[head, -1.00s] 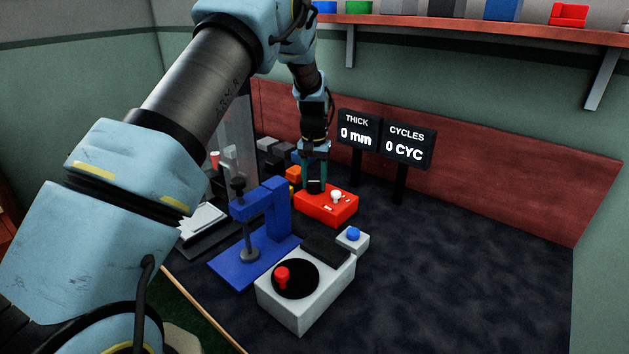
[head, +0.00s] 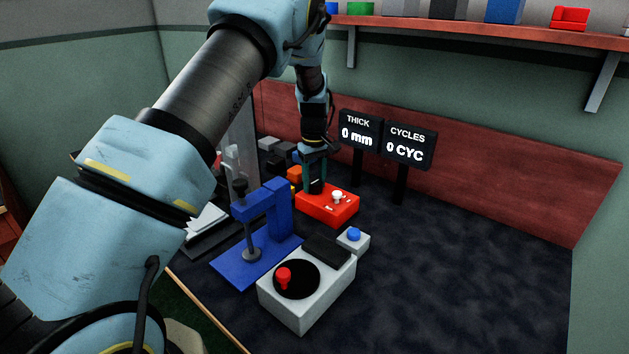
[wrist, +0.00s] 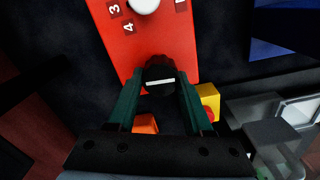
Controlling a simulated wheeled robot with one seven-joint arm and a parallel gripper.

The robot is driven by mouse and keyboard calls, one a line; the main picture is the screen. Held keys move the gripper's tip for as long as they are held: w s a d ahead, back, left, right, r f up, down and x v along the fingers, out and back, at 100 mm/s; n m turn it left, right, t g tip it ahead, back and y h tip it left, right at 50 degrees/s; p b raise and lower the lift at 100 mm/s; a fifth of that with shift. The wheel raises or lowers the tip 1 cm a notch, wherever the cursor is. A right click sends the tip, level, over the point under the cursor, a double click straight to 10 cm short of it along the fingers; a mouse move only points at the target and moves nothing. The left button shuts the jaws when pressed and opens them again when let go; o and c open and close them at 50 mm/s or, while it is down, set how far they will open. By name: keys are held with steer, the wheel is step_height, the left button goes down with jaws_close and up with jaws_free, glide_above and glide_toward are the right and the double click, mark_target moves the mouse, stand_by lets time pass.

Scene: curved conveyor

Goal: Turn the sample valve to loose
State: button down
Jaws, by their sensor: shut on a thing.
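A red box (head: 326,212) stands on the dark table beyond the blue press, with a black knob (head: 316,188) and a white knob (head: 337,196) on top. In the wrist view the black knob (wrist: 158,75) bears a white line that lies nearly level across the picture. My gripper (head: 315,182) reaches down from above and is shut on the black knob, one finger on each side. In the wrist view the red box (wrist: 160,35) shows the labels 3 and 4 near the white knob (wrist: 144,5). No label naming the valve or its settings is readable.
A blue press (head: 275,215) stands close in front of the red box. A grey box (head: 305,313) with a red knob and a small box with a blue button (head: 353,234) are nearer. Display signs (head: 407,147) stand behind. The table's right side is clear.

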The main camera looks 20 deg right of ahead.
mark_target(314, 181)
steer(key=shift+w+n, duration=0.1)
steer(key=shift+n, duration=0.3)
steer(key=shift+c, duration=1.5)
jaws_free()
step_height(314, 181, up, 11)
steer(key=b, duration=0.2)
steer(key=shift+f, duration=0.1)
